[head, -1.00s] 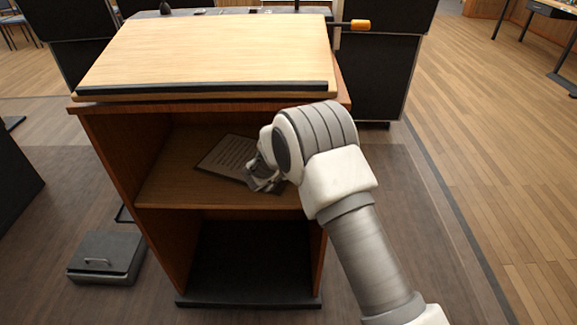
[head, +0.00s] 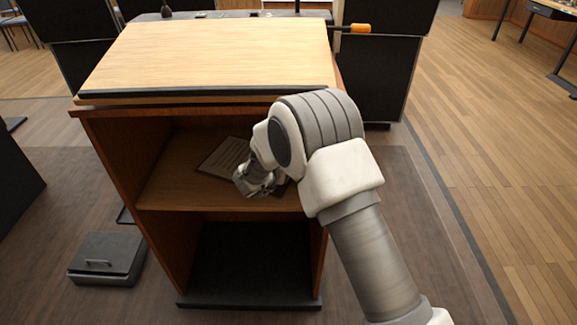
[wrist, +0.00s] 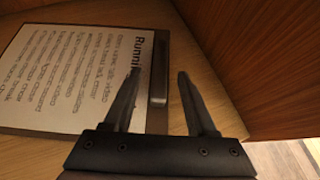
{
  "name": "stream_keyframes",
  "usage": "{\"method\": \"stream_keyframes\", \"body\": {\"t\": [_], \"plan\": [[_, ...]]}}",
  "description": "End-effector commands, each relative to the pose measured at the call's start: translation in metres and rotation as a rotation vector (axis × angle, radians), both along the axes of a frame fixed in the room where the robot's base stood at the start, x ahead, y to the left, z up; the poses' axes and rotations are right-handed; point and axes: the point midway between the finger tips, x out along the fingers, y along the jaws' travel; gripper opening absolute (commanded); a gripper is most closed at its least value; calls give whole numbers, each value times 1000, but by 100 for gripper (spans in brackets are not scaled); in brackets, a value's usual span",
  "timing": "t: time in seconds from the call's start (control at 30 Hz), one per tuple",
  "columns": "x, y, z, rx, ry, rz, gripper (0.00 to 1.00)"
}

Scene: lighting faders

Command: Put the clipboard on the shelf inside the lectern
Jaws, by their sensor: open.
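The clipboard (head: 222,157) lies flat on the shelf (head: 165,190) inside the wooden lectern (head: 108,160). In the wrist view the clipboard (wrist: 60,75) shows a printed sheet on a dark board, with its clip at the edge nearest my fingers. My gripper (head: 243,184) reaches into the lectern's upper compartment at the shelf's right part. In the wrist view my gripper (wrist: 158,90) is open, its two fingers apart on either side of the clip edge, with nothing held between them. My arm hides the right part of the shelf in the head view.
The lectern's sloped top (head: 205,55) overhangs the compartment, and a side wall (wrist: 260,60) is close to my gripper in the wrist view. The lower compartment (head: 250,260) looks empty. A dark flat case (head: 107,258) is on the floor at left.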

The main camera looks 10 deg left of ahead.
Motion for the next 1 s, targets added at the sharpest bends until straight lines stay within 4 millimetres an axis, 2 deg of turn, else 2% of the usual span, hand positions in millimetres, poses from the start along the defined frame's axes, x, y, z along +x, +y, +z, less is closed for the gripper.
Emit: {"method": "stream_keyframes", "body": {"t": [0.03,0.2,0.4,1.0], "plan": [[-10,2,10,0,-1,2,57],[-39,6,28,-1,-1,3,57],[-59,9,40,0,0,0,57],[-63,10,42,-1,-1,-1,57]]}}
